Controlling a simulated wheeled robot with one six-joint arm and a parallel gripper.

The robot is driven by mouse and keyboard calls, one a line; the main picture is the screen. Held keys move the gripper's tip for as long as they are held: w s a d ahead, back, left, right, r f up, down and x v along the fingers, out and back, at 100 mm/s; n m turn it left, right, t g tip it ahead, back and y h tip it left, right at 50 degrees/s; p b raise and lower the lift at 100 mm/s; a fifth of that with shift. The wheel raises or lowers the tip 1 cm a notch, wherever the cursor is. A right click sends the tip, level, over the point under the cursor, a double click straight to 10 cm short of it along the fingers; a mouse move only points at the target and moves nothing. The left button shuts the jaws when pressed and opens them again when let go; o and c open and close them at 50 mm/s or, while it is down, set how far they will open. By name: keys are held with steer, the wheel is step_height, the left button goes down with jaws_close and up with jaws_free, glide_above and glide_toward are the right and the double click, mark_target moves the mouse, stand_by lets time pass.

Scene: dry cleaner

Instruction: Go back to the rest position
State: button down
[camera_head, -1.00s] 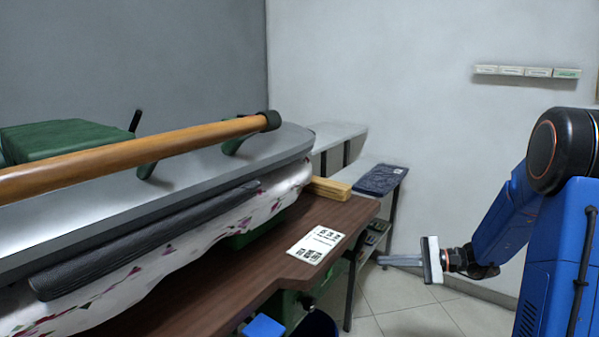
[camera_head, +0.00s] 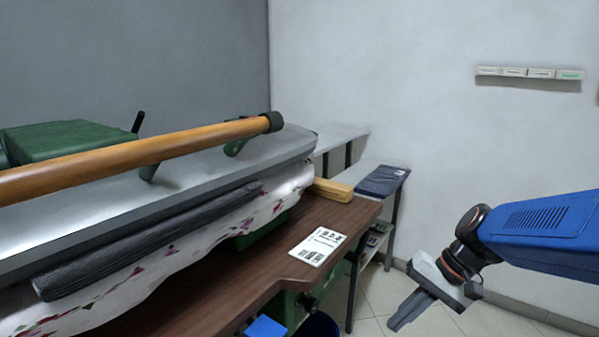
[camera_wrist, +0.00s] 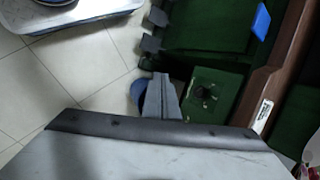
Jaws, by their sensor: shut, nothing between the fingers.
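My gripper (camera_head: 410,309) is at the lower right of the head view, at the end of my blue arm. Its fingers are together, point down and to the left, and hold nothing. It hangs in open air to the right of the brown table (camera_head: 330,215), apart from it. In the wrist view my gripper's fingers (camera_wrist: 161,98) show at the centre, over the floor and the green machine base.
A pressing machine with a wooden handle (camera_head: 140,155) fills the left. A white printed card (camera_head: 318,246) lies on the table. A shelf with folded dark cloth (camera_head: 381,181) stands behind. A blue pedal (camera_head: 265,327) is low in front.

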steer(key=s+d+r+n+t+h, duration=0.3)
steer(key=s+d+h, duration=0.3)
steer(key=s, duration=0.3)
steer(key=shift+s+d+n+t, duration=0.4)
steer(key=shift+d+n+t, duration=0.3)
steer(key=shift+t, duration=0.1)
